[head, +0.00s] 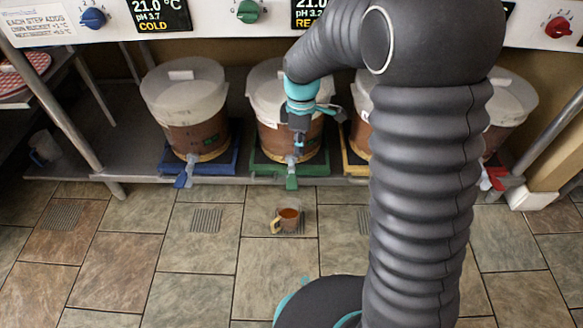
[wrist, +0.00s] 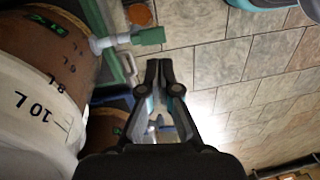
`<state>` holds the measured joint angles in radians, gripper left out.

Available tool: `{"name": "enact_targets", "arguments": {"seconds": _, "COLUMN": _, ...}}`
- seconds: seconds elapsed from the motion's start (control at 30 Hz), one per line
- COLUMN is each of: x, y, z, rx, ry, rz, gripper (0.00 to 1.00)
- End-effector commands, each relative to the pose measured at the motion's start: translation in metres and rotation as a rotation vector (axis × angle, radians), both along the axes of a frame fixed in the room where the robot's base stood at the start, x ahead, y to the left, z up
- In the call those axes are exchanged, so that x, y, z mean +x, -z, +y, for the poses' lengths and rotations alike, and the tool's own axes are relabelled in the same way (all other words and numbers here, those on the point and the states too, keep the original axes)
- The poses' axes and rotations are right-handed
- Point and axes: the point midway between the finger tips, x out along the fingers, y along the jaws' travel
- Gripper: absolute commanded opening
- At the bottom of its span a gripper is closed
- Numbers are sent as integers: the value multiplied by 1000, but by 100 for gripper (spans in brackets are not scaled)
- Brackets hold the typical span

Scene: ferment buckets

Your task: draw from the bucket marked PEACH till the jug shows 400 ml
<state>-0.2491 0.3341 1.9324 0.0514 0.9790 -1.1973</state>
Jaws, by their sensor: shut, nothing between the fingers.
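A jug (head: 289,214) with orange-brown liquid stands on the floor below the green tap (head: 291,178); its level marks are too small to read. That tap belongs to the middle bucket (head: 268,98), on a green base; its tap also shows in the wrist view (wrist: 150,36). I cannot read PEACH on any bucket. My gripper (head: 299,142) is shut and empty in front of the middle bucket, above its tap. In the wrist view its fingertips (wrist: 158,66) are together, apart from the tap.
A bucket with a blue tap (head: 184,177) stands left; one on a yellow base is mostly behind my arm. A red tap (head: 493,178) is at right. A panel with knobs and a COLD display (head: 159,15) runs above. Open tiled floor surrounds the jug.

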Motion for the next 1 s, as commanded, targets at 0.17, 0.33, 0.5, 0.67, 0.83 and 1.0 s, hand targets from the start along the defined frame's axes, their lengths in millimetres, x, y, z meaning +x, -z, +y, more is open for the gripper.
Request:
{"name": "enact_targets", "arguments": {"seconds": 0.17, "x": 10, "y": 25, "z": 15, "rx": 4, "ry": -122, "rz": 51, "gripper": 0}}
{"name": "enact_targets", "arguments": {"seconds": 0.33, "x": 13, "y": 33, "z": 18, "rx": 7, "ry": -159, "rz": 64, "gripper": 0}}
{"name": "enact_targets", "arguments": {"seconds": 0.5, "x": 13, "y": 33, "z": 18, "rx": 7, "ry": -159, "rz": 64, "gripper": 0}}
{"name": "enact_targets", "arguments": {"seconds": 0.67, "x": 12, "y": 34, "z": 18, "rx": 7, "ry": -158, "rz": 64, "gripper": 0}}
{"name": "enact_targets", "arguments": {"seconds": 0.83, "x": 9, "y": 49, "z": 18, "rx": 6, "ry": -158, "rz": 66, "gripper": 0}}
{"name": "enact_targets", "arguments": {"seconds": 1.0, "x": 4, "y": 77, "z": 18, "rx": 5, "ry": -157, "rz": 66, "gripper": 0}}
